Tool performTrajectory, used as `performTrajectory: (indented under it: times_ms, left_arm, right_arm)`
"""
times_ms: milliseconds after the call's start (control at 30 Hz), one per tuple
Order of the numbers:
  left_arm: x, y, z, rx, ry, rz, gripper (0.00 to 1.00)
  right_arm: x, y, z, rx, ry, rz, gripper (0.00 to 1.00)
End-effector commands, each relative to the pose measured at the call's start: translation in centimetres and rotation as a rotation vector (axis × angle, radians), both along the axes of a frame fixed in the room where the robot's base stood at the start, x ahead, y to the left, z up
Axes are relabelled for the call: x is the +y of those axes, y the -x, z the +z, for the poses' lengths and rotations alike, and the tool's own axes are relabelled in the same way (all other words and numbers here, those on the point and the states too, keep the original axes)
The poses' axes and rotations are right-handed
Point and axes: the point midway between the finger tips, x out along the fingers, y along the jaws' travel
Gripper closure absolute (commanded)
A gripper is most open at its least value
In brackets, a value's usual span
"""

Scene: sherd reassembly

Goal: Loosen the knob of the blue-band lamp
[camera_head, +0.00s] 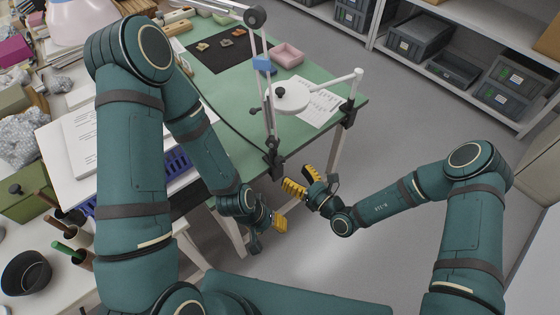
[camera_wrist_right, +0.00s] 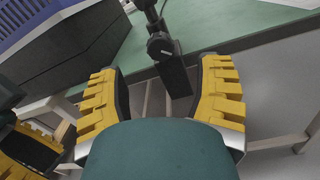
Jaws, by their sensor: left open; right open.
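A lamp post is clamped at the green table's near edge by a black clamp (camera_head: 273,160). A blue piece (camera_head: 264,65) shows on its pole line; I cannot tell whether it is a band or a separate block. In the right wrist view a round black knob (camera_wrist_right: 158,46) sits on the clamp's post, above a dark block (camera_wrist_right: 175,78). My right gripper (camera_head: 302,179) is open and empty just off the edge, its fingers (camera_wrist_right: 160,92) apart on either side of the clamp's line. My left gripper (camera_head: 268,232) is open and empty, lower and nearer.
A second white lamp (camera_head: 290,96) is clamped at the table's right corner. The green table (camera_head: 225,100) bears a dark mat (camera_head: 215,50), a pink tray (camera_head: 288,55) and paper sheets. Shelves with grey bins (camera_head: 418,38) stand behind. The floor (camera_head: 400,130) at right is clear.

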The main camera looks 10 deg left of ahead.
Motion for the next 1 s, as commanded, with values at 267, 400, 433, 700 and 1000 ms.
performTrajectory:
  times_ms: [267,400,433,700,1000]
  left_arm:
    - [0.0,-0.2,-0.9,-0.004,-0.001,0.000,0.53]
    - [0.0,-0.2,-1.2,-0.006,-0.001,0.001,0.53]
    - [0.0,-0.2,-1.2,-0.006,-0.001,0.001,0.53]
    - [0.0,-0.3,-1.3,-0.007,-0.001,0.002,0.53]
    - [0.0,-0.3,-1.3,-0.007,-0.001,0.002,0.53]
  right_arm:
    - [4.2,-3.0,-0.1,-0.002,-0.001,0.002,0.34]
    - [5.5,-4.0,-0.1,-0.001,-0.001,0.001,0.34]
    - [5.7,-4.1,0.0,-0.001,-0.001,0.001,0.34]
    - [6.2,-4.6,0.0,-0.001,-0.001,0.000,0.34]
    - [6.2,-4.5,0.0,-0.001,-0.001,0.000,0.85]
